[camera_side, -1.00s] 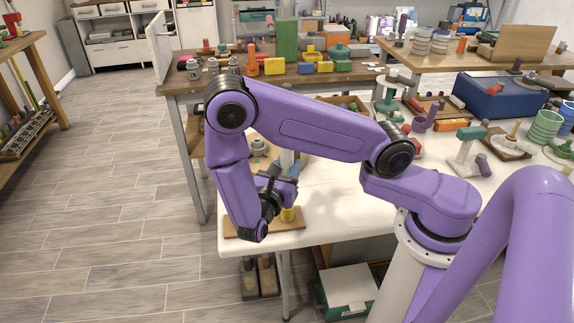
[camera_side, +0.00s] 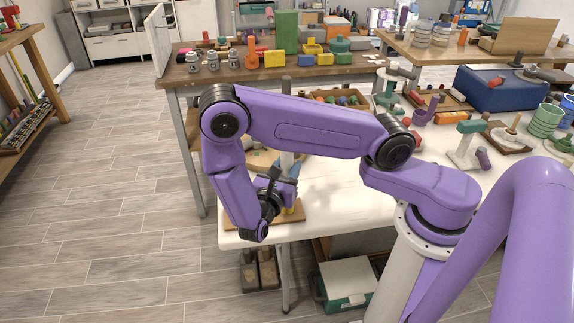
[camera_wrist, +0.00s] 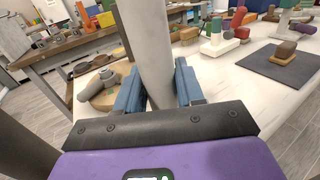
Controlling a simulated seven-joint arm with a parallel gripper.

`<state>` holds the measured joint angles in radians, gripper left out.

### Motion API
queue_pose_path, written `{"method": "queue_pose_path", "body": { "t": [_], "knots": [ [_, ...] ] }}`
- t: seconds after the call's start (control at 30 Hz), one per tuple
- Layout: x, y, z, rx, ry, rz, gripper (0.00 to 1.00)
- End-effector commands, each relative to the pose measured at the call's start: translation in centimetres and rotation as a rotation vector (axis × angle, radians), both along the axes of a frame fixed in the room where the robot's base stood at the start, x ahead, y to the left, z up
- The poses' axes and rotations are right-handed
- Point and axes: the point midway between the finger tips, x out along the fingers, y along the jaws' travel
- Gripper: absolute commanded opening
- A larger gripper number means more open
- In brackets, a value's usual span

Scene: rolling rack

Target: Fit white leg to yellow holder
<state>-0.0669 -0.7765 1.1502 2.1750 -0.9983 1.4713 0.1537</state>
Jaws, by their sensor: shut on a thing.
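The white leg (camera_wrist: 150,50) stands upright between the blue fingers of my gripper (camera_wrist: 157,92) in the wrist view. My gripper is shut on it. In the side view the leg (camera_side: 286,162) shows below my arm, just above my gripper (camera_side: 286,186). The yellow holder (camera_side: 294,211) sits on a wooden board at the front left of the white table, directly below my gripper. The leg's lower end is hidden by my gripper, so I cannot tell whether it is inside the holder.
A wooden tray of small coloured parts (camera_side: 340,98) stands behind my arm. A green-topped white stand (camera_side: 465,145) and a blue box (camera_side: 500,95) are to the right. The white table (camera_side: 350,195) is clear right of my gripper. Its front edge is close by.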

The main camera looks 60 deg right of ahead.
Motion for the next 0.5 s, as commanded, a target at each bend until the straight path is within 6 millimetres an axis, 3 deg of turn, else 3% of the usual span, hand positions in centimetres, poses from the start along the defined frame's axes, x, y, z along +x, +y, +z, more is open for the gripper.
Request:
{"method": "queue_pose_path", "body": {
  "t": [0.5],
  "knots": [
    [0.0, 0.0, -1.3, -0.001, 0.000, 0.000, 0.03]
  ]
}}
